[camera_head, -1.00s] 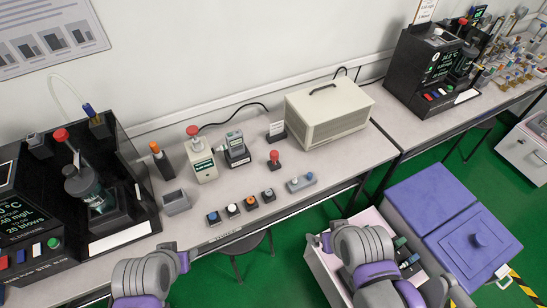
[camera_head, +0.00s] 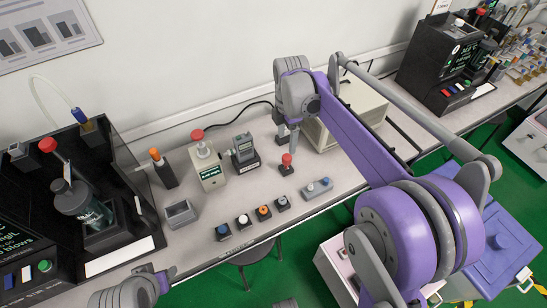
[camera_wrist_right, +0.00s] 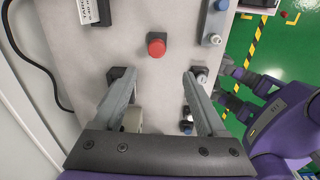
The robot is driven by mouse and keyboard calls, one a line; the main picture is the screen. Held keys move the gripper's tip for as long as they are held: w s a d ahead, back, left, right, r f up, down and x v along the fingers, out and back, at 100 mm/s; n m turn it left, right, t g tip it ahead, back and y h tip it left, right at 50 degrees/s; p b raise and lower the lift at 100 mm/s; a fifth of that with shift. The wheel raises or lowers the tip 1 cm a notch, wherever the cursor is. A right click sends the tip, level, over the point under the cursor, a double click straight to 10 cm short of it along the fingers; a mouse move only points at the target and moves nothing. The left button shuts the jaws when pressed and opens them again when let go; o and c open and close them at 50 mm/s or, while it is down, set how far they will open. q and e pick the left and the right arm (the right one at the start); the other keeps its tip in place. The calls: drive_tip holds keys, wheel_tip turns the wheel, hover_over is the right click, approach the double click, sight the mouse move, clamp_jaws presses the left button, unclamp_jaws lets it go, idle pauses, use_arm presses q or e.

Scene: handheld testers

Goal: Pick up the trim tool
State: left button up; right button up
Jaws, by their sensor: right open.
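An orange-topped upright tool in a black holder (camera_head: 161,168) stands left of the testers in the head view; I take it for the trim tool, though it is too small to be sure. My right gripper (camera_head: 288,140) is well to its right, above the bench behind the red button (camera_head: 287,160). In the wrist view my right gripper (camera_wrist_right: 157,78) is open, with bare bench between its fingertips and the red button (camera_wrist_right: 156,44) ahead. My left gripper (camera_head: 165,274) is low in front of the bench; its jaw gap is unclear.
A beige tester (camera_head: 208,166) and a grey handheld meter (camera_head: 244,149) stand left of my right gripper. A grey open tray (camera_head: 181,214) and several small buttons line the front. My right arm partly hides the cream instrument box (camera_head: 357,104).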

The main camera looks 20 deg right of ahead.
drive_tip(key=shift+w+f, duration=0.3)
hover_over(287, 156)
drive_tip(key=f, duration=0.4)
drive_tip(key=shift+s+a+f, duration=0.3)
drive_tip(key=shift+s+a, duration=0.05)
drive_tip(key=f, duration=0.5)
drive_tip(key=shift+w+d+f+b, duration=0.3)
drive_tip(key=shift+d+f, duration=0.05)
clamp_jaws()
